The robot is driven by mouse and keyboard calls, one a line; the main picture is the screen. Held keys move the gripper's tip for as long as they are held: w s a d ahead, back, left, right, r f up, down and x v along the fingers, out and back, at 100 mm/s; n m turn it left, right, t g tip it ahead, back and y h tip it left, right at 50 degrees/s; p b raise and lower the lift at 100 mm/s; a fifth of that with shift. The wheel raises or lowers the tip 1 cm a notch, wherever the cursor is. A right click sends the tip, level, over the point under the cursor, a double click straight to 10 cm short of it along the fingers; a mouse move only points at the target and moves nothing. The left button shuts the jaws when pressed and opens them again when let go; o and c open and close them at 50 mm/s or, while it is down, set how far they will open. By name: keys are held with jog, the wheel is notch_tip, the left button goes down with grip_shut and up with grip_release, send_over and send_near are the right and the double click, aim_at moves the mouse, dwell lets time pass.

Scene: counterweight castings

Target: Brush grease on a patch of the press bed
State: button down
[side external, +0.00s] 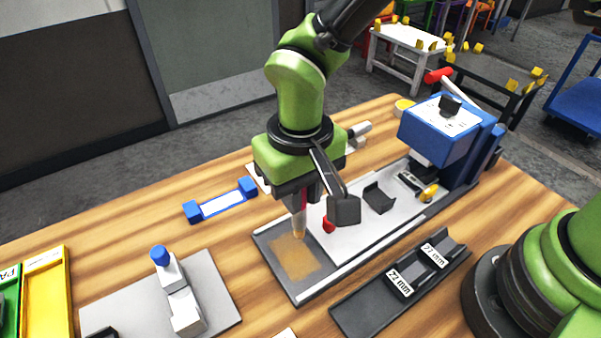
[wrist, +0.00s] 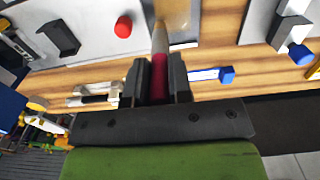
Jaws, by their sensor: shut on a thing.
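My gripper (side external: 299,197) points down over the near left end of the press bed, shut on a brush (side external: 299,226) with a red handle and a tan tip. The brush is close to upright, its tip at or just above a tan-brown grease patch (side external: 293,262) on the dark grey press bed (side external: 262,239). I cannot tell whether the tip touches. In the wrist view my gripper (wrist: 158,72) has the red handle of the brush (wrist: 160,42) between its fingers. The blue press (side external: 436,135) with a red lever stands at the bed's far right end.
A red knob (side external: 329,224) and a dark angled casting (side external: 379,198) are on the bed beside the brush. A dark tray marked "22 mm" (side external: 360,309) lies in front. A blue-ended bar (side external: 222,204) and a grey plate with a white fixture (side external: 225,301) are left.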

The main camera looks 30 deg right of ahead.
jog(key=shift+f, duration=0.5)
jog(key=shift+s+a, duration=1.4)
jog(key=shift+a, duration=0.65)
notch_tip(320, 180, up, 7)
dwell(0.4)
